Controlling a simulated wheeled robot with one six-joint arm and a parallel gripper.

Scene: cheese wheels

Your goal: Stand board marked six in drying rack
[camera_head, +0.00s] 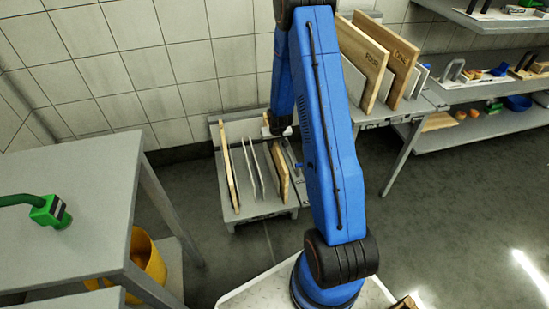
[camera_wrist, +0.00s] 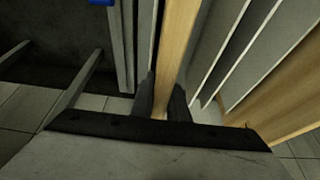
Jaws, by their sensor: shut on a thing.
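The drying rack (camera_head: 247,212) is a low grey stand by the tiled wall, with thin upright grey dividers. A wooden board (camera_head: 280,172) stands upright among its dividers, on the right side. My gripper (camera_wrist: 163,103) is shut on this board's edge (camera_wrist: 177,50) in the wrist view; dividers rise on both sides of it. In the head view my gripper is mostly hidden behind my blue arm. Another wooden board (camera_head: 229,166) stands at the rack's left end; it also shows at the right of the wrist view (camera_wrist: 283,98). I cannot read a mark on either board.
A grey bench (camera_head: 85,215) with a green tool stands at left, a yellow bucket (camera_head: 148,262) below. Floor before the rack is clear.

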